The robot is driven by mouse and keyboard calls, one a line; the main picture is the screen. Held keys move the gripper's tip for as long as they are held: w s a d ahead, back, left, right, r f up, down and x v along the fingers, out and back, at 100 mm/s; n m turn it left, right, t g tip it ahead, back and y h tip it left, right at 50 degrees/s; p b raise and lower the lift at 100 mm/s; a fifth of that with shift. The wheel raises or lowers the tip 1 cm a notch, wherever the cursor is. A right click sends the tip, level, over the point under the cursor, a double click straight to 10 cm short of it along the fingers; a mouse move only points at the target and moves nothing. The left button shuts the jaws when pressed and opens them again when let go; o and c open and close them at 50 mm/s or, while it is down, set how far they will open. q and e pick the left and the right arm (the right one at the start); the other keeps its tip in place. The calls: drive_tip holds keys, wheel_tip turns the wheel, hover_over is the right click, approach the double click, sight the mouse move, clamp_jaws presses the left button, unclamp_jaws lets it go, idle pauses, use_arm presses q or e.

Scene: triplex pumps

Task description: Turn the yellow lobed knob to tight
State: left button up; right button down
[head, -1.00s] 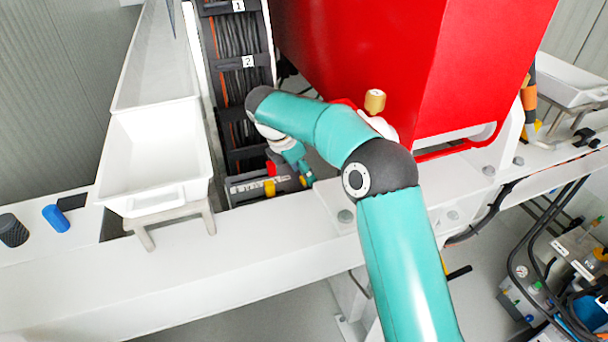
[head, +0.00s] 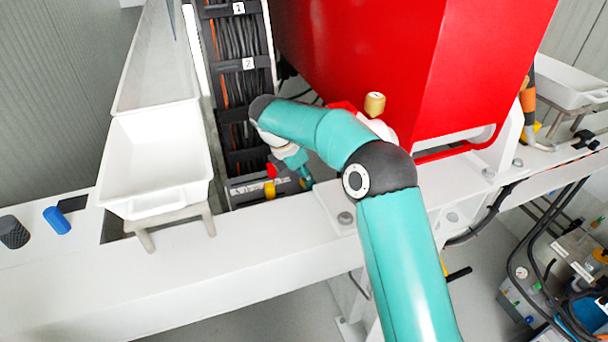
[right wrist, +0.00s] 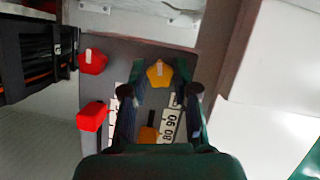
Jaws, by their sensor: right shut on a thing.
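The yellow lobed knob (right wrist: 159,74) is on a dark grey panel in the right wrist view, with a pale pointer mark on its face. My right gripper (right wrist: 160,80) is shut on it, one dark teal finger on each side. In the head view my right gripper (head: 304,179) reaches down to the right end of the panel (head: 245,189), and the held knob is mostly hidden there. My left gripper is not in view.
Red knobs (right wrist: 92,61) (right wrist: 92,116) and a second yellow part (right wrist: 147,135) are close by on the panel. A large red hopper (head: 400,70) rises beside my arm. A cable rack (head: 240,90) and white bin (head: 155,155) stand left.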

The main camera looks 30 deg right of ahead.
drive_tip(key=m+p, duration=0.2)
drive_tip(key=p, duration=0.1)
drive_tip(key=shift+w+r+g, duration=0.1)
drive_tip(key=shift+r+g, duration=0.25)
drive_tip(key=shift+g, duration=0.05)
drive_tip(key=shift+f+m+p, duration=0.2)
drive_tip(key=shift+m+p, duration=0.2)
drive_tip(key=shift+p, duration=0.2)
drive_tip(key=shift+f, duration=0.1)
drive_tip(key=c, duration=0.9)
unclamp_jaws()
drive_tip(key=v, duration=1.2)
drive_tip(key=shift+w, duration=0.2)
